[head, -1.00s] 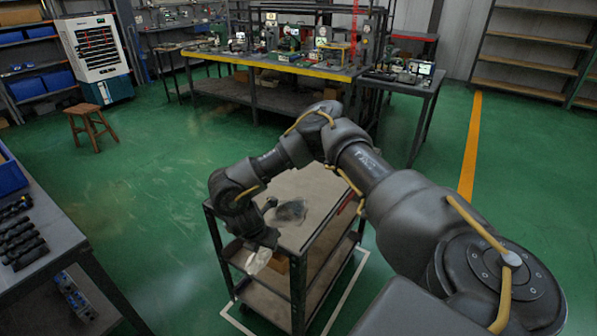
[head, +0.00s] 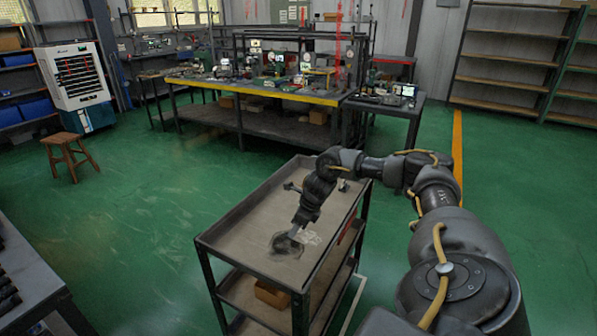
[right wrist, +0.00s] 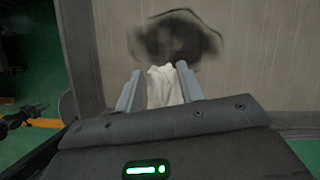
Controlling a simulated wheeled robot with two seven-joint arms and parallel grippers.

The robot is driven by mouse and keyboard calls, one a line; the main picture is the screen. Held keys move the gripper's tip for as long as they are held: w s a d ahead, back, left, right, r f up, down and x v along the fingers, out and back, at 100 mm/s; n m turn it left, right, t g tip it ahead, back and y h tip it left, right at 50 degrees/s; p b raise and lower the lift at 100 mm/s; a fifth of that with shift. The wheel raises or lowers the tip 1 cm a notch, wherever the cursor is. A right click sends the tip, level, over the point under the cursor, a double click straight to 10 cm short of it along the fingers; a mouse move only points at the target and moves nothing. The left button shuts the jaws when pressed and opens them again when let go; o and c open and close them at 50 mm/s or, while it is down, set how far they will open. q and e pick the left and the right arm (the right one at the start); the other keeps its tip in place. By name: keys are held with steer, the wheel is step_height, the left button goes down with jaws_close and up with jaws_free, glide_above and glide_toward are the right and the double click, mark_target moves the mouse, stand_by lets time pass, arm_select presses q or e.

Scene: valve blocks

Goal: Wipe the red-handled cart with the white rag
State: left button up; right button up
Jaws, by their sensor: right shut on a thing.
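The cart (head: 235,238) is a dark-framed trolley with a grey-brown top and lower shelves. A red handle (head: 350,222) shows on its right side. A dark smudge (head: 287,245) marks the near part of its top; it also shows in the right wrist view (right wrist: 178,36). My right gripper (head: 294,231) is over the cart top beside the smudge. In the right wrist view its fingers (right wrist: 160,88) are shut on the white rag (right wrist: 163,84), which lies just short of the smudge. I cannot tell whether the rag touches the top. My left gripper is not in view.
A cardboard box (head: 271,294) sits on a lower shelf of the cart. A grey table (head: 30,275) stands at the left edge. A long workbench (head: 255,96) and a wooden stool (head: 70,155) stand behind. Green floor is clear around the cart.

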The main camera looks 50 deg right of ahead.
steer(key=shift+w+d+f+n+g+y+b, duration=0.15)
steer(key=shift+d+n+y+b, duration=0.1)
steer(key=shift+d+n, duration=0.6)
steer(key=shift+s+d+f+n+g+y+b, duration=0.1)
steer(key=shift+d+n+g+y+b, duration=0.1)
steer(key=shift+d+n, duration=0.6)
